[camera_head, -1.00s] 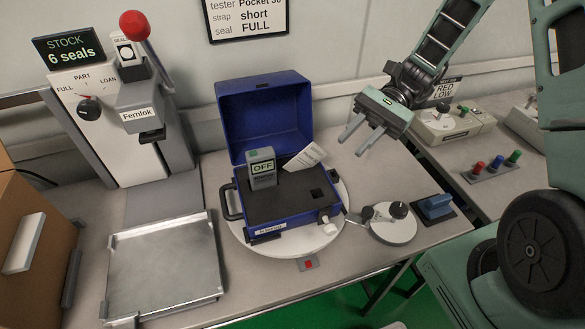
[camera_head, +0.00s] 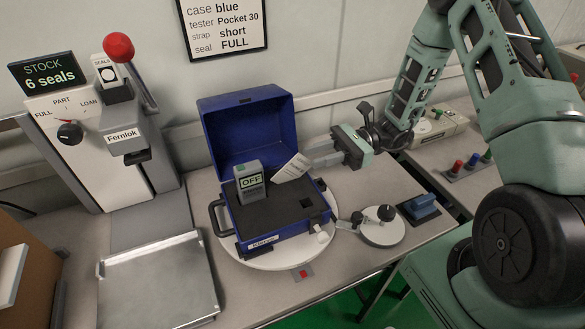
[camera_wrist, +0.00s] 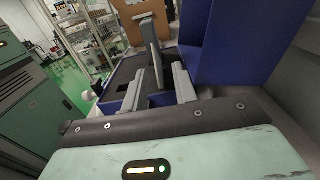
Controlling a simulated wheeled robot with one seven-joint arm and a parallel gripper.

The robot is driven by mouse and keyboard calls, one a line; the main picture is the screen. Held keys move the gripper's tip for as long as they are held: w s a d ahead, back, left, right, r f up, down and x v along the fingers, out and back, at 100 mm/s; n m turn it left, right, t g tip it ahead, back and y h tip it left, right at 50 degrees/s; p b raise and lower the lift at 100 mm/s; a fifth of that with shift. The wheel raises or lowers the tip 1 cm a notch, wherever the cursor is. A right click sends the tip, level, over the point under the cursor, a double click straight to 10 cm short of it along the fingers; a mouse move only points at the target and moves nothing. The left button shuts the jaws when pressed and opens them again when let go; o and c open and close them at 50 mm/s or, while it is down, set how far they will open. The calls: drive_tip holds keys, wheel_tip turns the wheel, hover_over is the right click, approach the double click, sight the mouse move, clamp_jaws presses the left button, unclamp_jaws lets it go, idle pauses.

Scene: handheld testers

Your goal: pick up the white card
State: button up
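The white card (camera_head: 292,168) stands tilted in the open blue case (camera_head: 262,237), to the right of the grey tester (camera_head: 250,181) with its OFF screen. My gripper (camera_head: 313,155) is at the card's right side, its fingers pointing left towards it. The fingertips are close to the card's upper right edge; contact cannot be told. In the wrist view my gripper (camera_wrist: 158,88) has its two fingers apart. An upright grey slab (camera_wrist: 155,50) shows beyond and between them; I cannot tell whether it is the card or the tester.
The case stands on a round white turntable (camera_head: 225,247), its blue lid (camera_head: 250,130) raised behind. A metal tray (camera_head: 160,285) lies left, and a sealing press (camera_head: 95,140) stands behind it. A round white fixture (camera_head: 382,232) and a blue block (camera_head: 420,206) are right.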

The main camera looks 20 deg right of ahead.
sight(292, 165)
drive_tip(key=shift+s+a+p, duration=0.2)
drive_tip(key=shift+a+p, duration=0.35)
drive_tip(key=shift+a, duration=2.8)
clamp_jaws()
